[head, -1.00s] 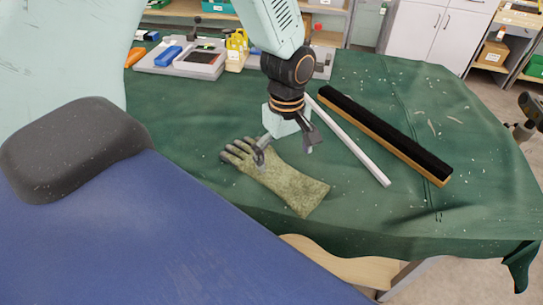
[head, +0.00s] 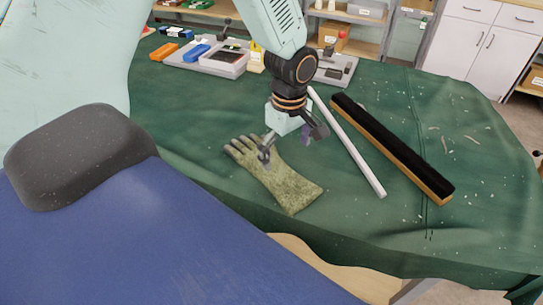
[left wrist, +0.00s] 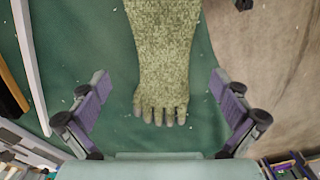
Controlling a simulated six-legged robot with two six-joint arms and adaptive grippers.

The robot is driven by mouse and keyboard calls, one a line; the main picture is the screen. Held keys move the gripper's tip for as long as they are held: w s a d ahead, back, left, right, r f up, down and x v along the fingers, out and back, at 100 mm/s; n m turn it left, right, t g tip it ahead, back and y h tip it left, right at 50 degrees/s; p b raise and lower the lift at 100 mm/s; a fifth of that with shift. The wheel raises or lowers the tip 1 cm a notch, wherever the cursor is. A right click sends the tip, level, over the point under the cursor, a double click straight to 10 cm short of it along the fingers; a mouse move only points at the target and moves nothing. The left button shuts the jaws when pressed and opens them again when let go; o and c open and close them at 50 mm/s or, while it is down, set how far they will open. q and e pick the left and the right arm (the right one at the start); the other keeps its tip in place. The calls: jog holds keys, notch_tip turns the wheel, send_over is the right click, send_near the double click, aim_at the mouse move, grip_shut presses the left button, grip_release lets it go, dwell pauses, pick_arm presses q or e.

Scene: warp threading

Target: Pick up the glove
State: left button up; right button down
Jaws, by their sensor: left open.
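The glove (head: 290,189) is mottled green with grey fingertips and lies flat on the green cloth of the table. Its fingers point to the upper left in the head view and its cuff to the lower right. My left gripper (head: 286,152) is open and empty above the glove near its finger end. In the left wrist view the glove (left wrist: 164,65) reaches down from the top edge, and its fingertips lie between the two spread fingers of my left gripper (left wrist: 158,112), apart from both. My right gripper is not in view.
A white bar (head: 347,146) and a black brush strip with a wooden edge (head: 395,150) lie right of the glove. A tray with a blue block (head: 196,52) and an orange block (head: 164,51) stand at the back. The cloth (head: 360,225) is bare in front.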

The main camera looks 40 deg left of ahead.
aim_at(282, 178)
pick_arm(q)
jog(key=f, duration=0.5)
jog(key=f+b, duration=0.1)
jog(key=f, duration=0.1)
jog(key=shift+s+a+f, duration=0.15)
jog(key=shift+s+f, duration=0.05)
jog(key=shift+s, duration=0.1)
jog(key=shift+a+f, duration=0.3)
jog(key=shift+f, duration=0.05)
jog(key=shift+d, duration=0.1)
jog(key=shift+d, duration=0.2)
jog(key=c, duration=0.3)
jog(key=shift+a, duration=0.2)
jog(key=c, duration=0.4)
jog(key=shift+d, duration=0.1)
jog(key=c, duration=0.4)
